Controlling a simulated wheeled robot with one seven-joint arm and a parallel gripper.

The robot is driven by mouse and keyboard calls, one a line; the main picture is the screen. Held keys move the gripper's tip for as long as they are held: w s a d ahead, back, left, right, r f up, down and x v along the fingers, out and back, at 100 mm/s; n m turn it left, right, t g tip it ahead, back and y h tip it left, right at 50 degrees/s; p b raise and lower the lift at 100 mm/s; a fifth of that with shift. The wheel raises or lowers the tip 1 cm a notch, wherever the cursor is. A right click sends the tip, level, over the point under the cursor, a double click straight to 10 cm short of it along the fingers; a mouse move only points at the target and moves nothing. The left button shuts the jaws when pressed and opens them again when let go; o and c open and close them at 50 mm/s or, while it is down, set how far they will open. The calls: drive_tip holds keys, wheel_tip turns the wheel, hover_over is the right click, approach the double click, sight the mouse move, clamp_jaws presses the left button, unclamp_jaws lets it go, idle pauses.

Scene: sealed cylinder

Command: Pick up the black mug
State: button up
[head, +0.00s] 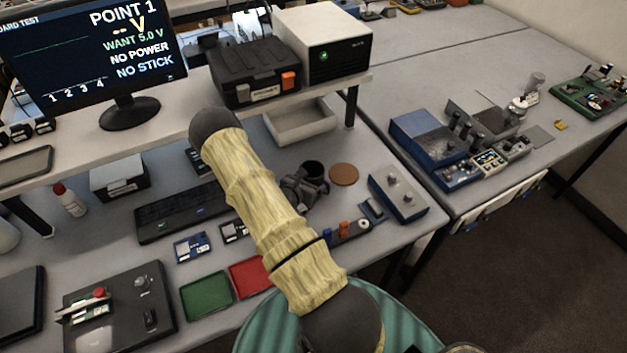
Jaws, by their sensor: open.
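The black mug (313,170) stands on the grey bench near the middle of the head view, just left of a round brown coaster (344,174). Its dark round opening faces up, and its lower part is largely hidden. My gripper (308,188) is a dark shape at the mug's near side, beyond my yellow-sleeved arm. It is open. It overlaps the mug in the picture, and I cannot tell whether the fingers touch it or stand around it. My arm hides part of the gripper.
A raised shelf holds a monitor (90,50), a black case (254,75) and a white box (323,42). A white bin (300,122) sits behind the mug. A blue-grey box (398,193) stands to the right. Green (207,296) and red (250,276) trays lie in front.

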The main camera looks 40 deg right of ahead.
drive_tip(key=c, duration=0.9)
drive_tip(key=shift+r, duration=0.15)
drive_tip(key=shift+c, duration=0.2)
wheel_tip(320, 180, up, 10)
drive_tip(key=b, duration=0.3)
